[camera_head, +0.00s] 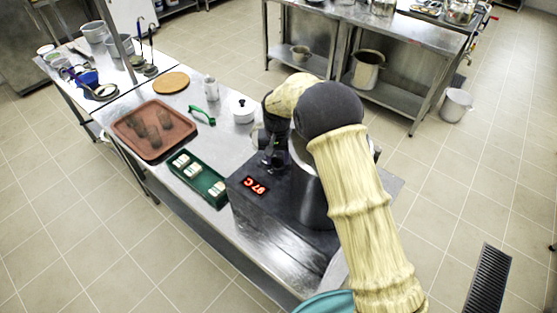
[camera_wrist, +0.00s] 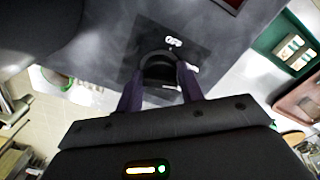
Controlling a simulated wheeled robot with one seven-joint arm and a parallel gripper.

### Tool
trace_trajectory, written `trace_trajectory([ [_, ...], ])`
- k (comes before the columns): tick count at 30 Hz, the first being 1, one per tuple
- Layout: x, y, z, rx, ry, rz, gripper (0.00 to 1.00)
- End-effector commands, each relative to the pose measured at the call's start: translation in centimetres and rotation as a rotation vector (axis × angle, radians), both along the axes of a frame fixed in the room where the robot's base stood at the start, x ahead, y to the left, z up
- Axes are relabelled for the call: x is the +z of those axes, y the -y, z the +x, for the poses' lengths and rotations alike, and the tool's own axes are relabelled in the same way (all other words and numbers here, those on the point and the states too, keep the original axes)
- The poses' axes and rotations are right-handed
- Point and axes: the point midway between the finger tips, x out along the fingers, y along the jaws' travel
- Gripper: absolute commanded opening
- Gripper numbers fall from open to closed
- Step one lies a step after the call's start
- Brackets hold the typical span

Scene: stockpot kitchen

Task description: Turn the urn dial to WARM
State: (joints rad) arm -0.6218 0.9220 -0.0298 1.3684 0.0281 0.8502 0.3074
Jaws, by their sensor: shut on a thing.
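The urn's dark body (camera_head: 263,209) stands at the near end of the steel counter, with a red lit display (camera_head: 255,185) that appears to read 97C. In the wrist view the dark round dial (camera_wrist: 158,68) sits on a black plate with small white marks, one above the dial and others at its right and lower edge. My gripper (camera_wrist: 160,88) is shut on the dial, one finger on each side. In the head view my gripper (camera_head: 272,158) and wrist hide the dial.
A green tray (camera_head: 181,171) with several pale blocks lies left of the urn, beside a brown tray (camera_head: 122,122) with dark pieces. A white lidded pot (camera_head: 243,111), a green-handled item (camera_head: 203,115) and a white bottle (camera_head: 210,88) stand behind.

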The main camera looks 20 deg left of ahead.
Motion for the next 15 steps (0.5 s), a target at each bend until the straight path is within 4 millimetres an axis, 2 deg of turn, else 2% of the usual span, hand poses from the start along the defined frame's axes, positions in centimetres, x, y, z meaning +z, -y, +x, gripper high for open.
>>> trace_trajectory([
  [6, -0.02, 0.13, 0.14, 0.143, 0.000, 0.003, 0.15],
  [15, 0.05, 0.20, 0.11, 0.237, -0.002, 0.003, 0.15],
])
